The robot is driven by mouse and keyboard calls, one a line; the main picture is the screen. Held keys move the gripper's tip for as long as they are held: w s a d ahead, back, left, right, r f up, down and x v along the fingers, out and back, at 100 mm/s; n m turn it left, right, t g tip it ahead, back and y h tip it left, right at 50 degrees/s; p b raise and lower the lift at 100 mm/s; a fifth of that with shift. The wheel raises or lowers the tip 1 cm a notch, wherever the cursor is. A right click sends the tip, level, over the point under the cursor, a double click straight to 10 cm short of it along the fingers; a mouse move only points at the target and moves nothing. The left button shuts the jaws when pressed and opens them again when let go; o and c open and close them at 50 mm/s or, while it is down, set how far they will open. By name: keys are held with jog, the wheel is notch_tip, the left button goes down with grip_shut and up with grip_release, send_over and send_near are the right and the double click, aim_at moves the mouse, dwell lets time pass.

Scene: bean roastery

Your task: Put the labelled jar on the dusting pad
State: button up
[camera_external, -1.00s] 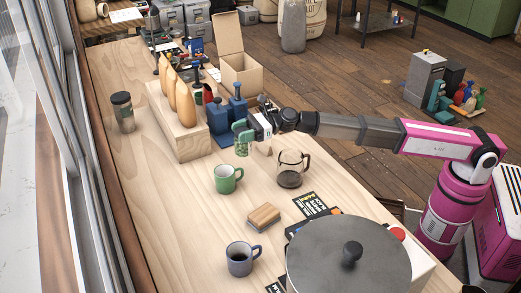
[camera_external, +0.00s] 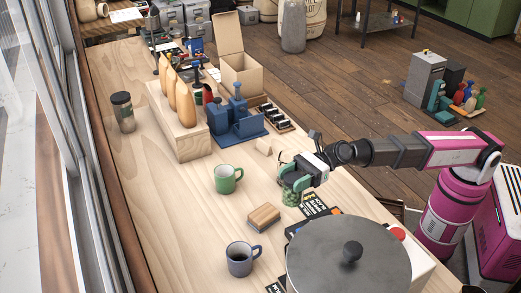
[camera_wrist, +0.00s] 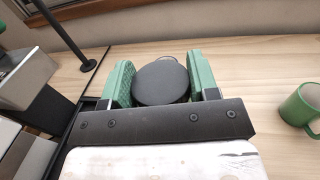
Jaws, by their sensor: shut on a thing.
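My gripper (camera_external: 301,178) is shut on a jar with green contents (camera_external: 291,197), held over the table near the printed black cards. In the wrist view the jar's round dark lid (camera_wrist: 162,83) sits between the green fingers of my gripper (camera_wrist: 162,76). No label shows on its visible side. Another dark-lidded jar (camera_external: 123,113) stands upright at the table's left. The dusting pad is not clearly identifiable; a wood-topped block with a grey base (camera_external: 264,214) lies left of the held jar and may be it.
A green mug (camera_external: 227,179) stands left of my gripper and a grey mug (camera_external: 240,259) nearer the camera. A large lidded drum (camera_external: 348,262) fills the front right. A blue stand (camera_external: 240,130) and wooden rack (camera_external: 182,140) stand behind.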

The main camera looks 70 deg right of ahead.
jog(key=shift+s+a, duration=0.5)
jog(key=shift+s, duration=0.25)
jog(key=shift+w+d+f, duration=0.65)
jog(key=shift+w+f, duration=1.1)
jog(key=shift+f, duration=0.05)
jog(key=shift+w+d+f, duration=0.65)
jog(key=shift+w+f, duration=1.15)
jog(key=shift+w+d+f, duration=0.65)
jog(key=shift+w+f, duration=1.1)
jog(key=shift+f, duration=0.05)
jog(key=shift+f, duration=0.15)
jog(key=o, duration=1)
